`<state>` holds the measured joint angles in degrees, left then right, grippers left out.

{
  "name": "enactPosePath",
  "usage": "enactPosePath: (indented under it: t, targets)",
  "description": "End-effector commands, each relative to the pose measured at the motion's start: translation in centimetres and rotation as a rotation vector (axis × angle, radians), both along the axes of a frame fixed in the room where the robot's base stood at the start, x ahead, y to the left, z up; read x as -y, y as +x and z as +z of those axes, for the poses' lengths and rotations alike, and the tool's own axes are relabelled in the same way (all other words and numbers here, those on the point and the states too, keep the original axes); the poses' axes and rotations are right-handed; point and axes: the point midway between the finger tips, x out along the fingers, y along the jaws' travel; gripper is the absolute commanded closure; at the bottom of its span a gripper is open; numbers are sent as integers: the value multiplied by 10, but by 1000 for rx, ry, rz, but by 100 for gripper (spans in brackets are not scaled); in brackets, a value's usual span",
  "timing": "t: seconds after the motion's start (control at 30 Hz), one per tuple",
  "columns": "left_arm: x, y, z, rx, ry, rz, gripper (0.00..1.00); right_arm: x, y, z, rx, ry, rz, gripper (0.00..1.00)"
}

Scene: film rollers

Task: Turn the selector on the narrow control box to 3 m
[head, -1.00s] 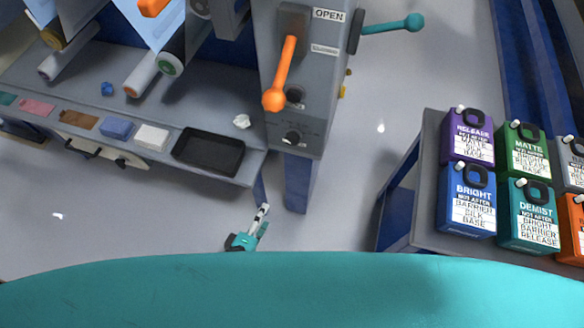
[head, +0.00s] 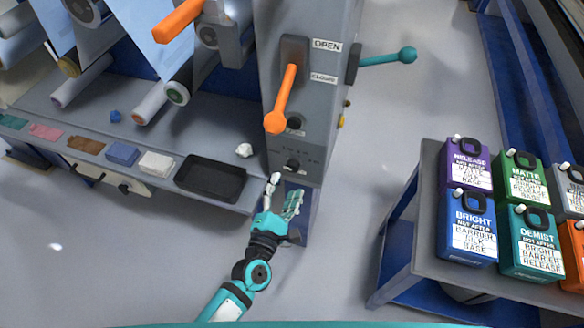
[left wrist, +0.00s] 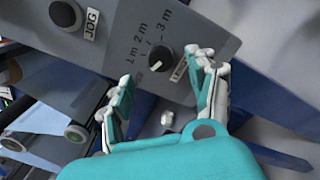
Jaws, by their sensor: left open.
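The narrow grey control box (head: 330,125) stands at the right end of the machine. Its selector, a small black knob (head: 293,165), sits low on the front face. In the left wrist view the knob (left wrist: 161,57) lies below the printed labels 1 m, 2 m and 3 m, with a pale mark on its lower left part. I cannot tell which label it is set to. My left gripper (head: 284,189) is open and empty just below the knob. In the left wrist view its fingers (left wrist: 165,82) stand on either side, apart from the knob. My right gripper is not in view.
An orange lever (head: 286,90) hangs above the selector, beside OPEN and CLOSED labels. A JOG button (left wrist: 64,14) is near the selector. A black tray (head: 211,180) lies on the shelf at left. A cart (head: 408,262) with several jugs stands at right.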

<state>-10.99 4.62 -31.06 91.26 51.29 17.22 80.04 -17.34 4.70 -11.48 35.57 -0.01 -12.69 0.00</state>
Motion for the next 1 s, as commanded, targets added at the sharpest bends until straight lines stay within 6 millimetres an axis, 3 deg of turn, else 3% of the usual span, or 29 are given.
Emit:
enactPosePath:
  t: [0.1,0.3,0.73,1.0]
  targets:
    - [8,25,1,2,-1,1,41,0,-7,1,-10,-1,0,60]
    - [17,51,0,1,1,-1,41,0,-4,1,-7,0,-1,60]
    - [20,61,0,0,1,-1,41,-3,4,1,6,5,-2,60]
    - [20,61,0,0,1,-1,75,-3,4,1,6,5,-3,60]
